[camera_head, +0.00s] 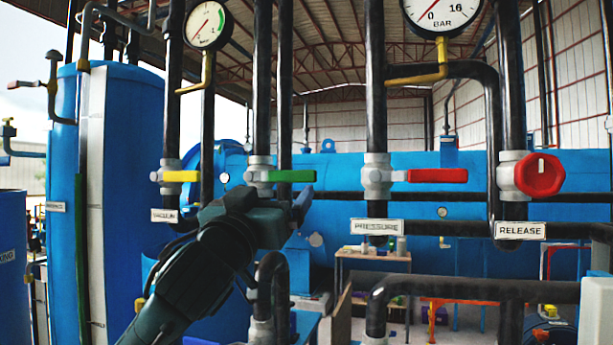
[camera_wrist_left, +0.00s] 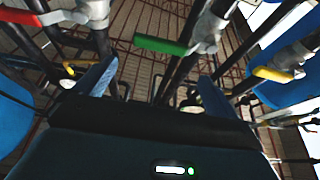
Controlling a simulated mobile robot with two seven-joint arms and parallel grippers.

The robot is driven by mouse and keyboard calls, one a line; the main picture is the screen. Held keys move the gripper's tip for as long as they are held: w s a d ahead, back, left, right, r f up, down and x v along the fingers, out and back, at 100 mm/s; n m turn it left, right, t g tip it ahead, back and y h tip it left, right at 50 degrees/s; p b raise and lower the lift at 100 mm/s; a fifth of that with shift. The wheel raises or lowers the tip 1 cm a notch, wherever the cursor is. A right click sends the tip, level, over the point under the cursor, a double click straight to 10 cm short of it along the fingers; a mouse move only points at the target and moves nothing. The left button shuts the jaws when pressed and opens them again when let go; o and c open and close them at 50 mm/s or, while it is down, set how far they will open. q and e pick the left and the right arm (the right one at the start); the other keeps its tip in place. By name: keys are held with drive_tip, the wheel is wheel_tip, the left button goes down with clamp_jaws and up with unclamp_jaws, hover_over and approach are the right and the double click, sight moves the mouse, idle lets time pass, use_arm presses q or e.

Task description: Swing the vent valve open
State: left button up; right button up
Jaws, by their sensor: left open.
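A green lever handle (camera_head: 291,176) sticks out to the right from a grey valve body (camera_head: 259,171) on a vertical black pipe. The label below this valve is hidden behind my gripper, so I cannot read whether it says vent. My left gripper (camera_head: 275,203) is open just below and in front of the green handle. In the left wrist view, the green handle (camera_wrist_left: 160,45) lies ahead, across the gap between the two blue fingers (camera_wrist_left: 156,85), and nothing is between them. My right gripper is in neither view.
A yellow lever (camera_head: 181,176) labelled vacuum is to the left. A red lever (camera_head: 437,175) labelled pressure and a round red knob (camera_head: 539,175) labelled release are to the right. Black pipes (camera_head: 376,80) and two gauges (camera_head: 208,25) surround the valves.

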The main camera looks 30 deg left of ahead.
sight(290, 172)
use_arm(q)
drive_tip(key=p+x, duration=0.4)
drive_tip(key=x, duration=0.7)
drive_tip(key=shift+w+r, duration=0.2)
drive_tip(key=shift+r, duration=0.05)
drive_tip(key=shift+w+a, duration=0.1)
drive_tip(key=shift+w, duration=0.25)
drive_tip(key=shift+w+r, duration=0.1)
drive_tip(key=shift+w, duration=0.1)
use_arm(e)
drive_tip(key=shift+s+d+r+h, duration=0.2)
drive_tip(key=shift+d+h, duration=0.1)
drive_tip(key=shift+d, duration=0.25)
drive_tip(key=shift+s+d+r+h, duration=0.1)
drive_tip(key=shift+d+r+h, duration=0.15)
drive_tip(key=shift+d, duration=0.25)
use_arm(q)
drive_tip(key=shift+c, duration=0.3)
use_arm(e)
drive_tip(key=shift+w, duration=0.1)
use_arm(q)
drive_tip(key=c, duration=1)
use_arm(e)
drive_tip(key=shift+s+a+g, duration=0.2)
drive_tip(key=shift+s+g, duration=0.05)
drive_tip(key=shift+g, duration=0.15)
